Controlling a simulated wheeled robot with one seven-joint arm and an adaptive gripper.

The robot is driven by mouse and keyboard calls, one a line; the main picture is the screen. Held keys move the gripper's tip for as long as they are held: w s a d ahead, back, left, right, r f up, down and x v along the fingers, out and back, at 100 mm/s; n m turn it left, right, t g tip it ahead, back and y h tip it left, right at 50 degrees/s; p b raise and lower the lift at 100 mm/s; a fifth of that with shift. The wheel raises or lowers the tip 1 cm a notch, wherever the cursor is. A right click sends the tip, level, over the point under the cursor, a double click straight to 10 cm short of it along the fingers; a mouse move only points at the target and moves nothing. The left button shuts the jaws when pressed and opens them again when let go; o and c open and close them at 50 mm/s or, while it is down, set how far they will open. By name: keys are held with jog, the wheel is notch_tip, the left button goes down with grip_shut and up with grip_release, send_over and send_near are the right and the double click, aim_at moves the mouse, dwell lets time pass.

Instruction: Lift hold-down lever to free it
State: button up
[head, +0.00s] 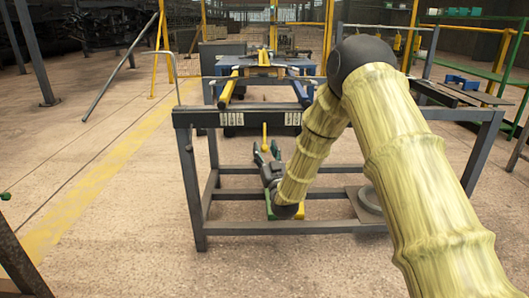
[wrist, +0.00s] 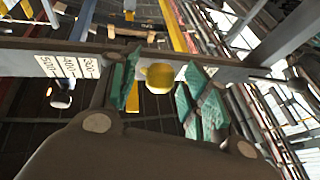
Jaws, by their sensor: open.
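The hold-down lever appears as a short yellow handle (head: 264,135) with a rounded end, hanging below the front beam of the grey metal rack (head: 199,210). In the wrist view its yellow knob (wrist: 159,79) sits between the two green finger pads, with dark gaps visible on both sides. My gripper (head: 266,151) is open, under the beam and pointing up toward the knob. Its fingers (wrist: 161,88) stand either side of the knob in the picture; whether either touches it I cannot tell. The lever's upper part is hidden behind the beam.
A lower rail (head: 300,228) crosses beneath my arm. The floor to the left is open.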

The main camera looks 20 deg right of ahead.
jog(key=shift+w+r, duration=0.25)
jog(key=shift+w, duration=0.35)
jog(key=shift+c, duration=0.4)
grip_shut()
jog(key=shift+r, duration=0.1)
